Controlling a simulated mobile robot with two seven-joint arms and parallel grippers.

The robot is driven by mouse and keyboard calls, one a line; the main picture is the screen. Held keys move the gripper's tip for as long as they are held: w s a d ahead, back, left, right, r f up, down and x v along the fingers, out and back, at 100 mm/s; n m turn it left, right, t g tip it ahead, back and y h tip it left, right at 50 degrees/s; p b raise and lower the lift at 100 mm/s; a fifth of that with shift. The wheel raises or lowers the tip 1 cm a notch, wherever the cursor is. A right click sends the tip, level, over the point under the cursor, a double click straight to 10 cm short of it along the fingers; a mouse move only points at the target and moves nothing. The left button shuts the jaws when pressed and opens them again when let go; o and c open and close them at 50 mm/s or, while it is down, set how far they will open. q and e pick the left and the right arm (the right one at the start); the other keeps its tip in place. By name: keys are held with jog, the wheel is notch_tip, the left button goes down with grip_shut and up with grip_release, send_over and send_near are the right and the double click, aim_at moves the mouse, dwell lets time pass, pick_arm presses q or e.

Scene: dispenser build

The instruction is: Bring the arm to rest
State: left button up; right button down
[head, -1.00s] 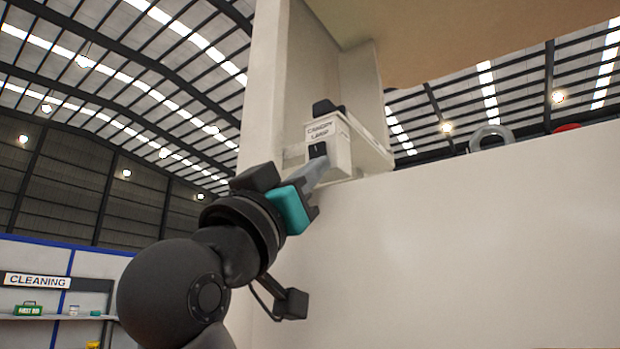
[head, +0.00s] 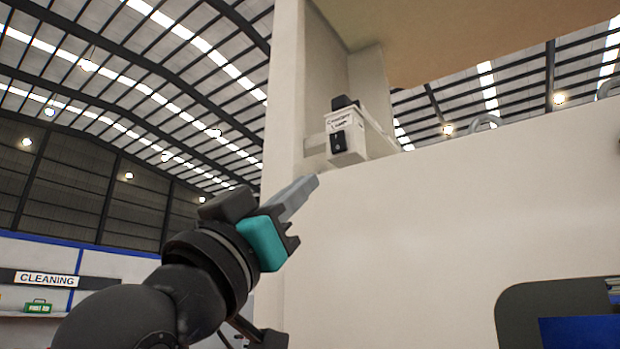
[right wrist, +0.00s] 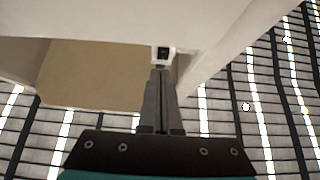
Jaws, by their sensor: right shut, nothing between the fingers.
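My right gripper (head: 312,183) is shut and empty, with its grey fingers pointing up and to the right. Its tip is apart from a small white box (head: 346,130) with a lettered label and a black switch, below and to the left of it. The box sits high, at the corner of a tall cream post and wall. In the right wrist view the closed fingers (right wrist: 160,75) point at the small white box (right wrist: 163,53). My left gripper is not in view.
A large cream panel (head: 420,220) fills the right side, with a dark-framed blue opening (head: 570,320) at the lower right. A tan overhead board (head: 440,40) is above. A shelf with a CLEANING sign (head: 45,279) and a green box (head: 37,306) stands far left.

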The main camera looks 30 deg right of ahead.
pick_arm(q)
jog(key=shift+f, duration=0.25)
pick_arm(e)
jog(key=shift+v, duration=0.8)
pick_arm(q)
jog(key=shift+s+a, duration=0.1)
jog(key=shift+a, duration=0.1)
